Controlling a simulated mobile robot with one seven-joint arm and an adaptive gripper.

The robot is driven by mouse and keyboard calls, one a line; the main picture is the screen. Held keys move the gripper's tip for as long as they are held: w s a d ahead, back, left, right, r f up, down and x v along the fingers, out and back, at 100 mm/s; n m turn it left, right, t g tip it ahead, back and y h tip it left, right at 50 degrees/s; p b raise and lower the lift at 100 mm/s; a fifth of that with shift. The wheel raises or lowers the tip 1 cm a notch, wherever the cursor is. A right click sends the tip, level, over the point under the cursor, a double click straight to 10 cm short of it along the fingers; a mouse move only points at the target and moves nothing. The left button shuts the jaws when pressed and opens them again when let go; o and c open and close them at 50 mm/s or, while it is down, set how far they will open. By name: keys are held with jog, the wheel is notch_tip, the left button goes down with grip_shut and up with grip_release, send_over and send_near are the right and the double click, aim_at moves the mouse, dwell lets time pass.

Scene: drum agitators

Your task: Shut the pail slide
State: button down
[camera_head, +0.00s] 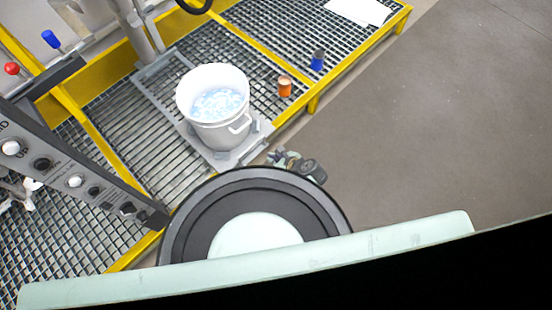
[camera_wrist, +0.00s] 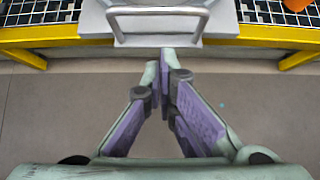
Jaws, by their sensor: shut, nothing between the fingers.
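The pail slide (camera_head: 222,158) is a grey plate on a track across the grating, seen in the head view. A white pail (camera_head: 213,130) with bluish contents stands upright on it, near the platform's front edge. In the wrist view, the slide's front (camera_wrist: 125,32) with its bar handle (camera_wrist: 158,11) shows at the top centre. My gripper (camera_wrist: 164,62) is shut and empty, its fingertips just below the slide's front in the picture. Whether they touch it I cannot tell. In the head view, my arm hides most of my gripper.
Right of the pail, an orange cup (camera_head: 285,88) and a blue cup (camera_head: 317,61) stand on the grating. A yellow rail (camera_head: 350,62) edges the platform. A control panel (camera_head: 75,165) with knobs is at left. The grey floor (camera_head: 440,120) at right is clear.

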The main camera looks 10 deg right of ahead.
jog(key=w+a+f+b, duration=0.4)
jog(key=w+b, duration=0.2)
jog(key=shift+a+b, duration=0.15)
jog(key=shift+b, duration=0.2)
jog(key=shift+w+f, duration=0.1)
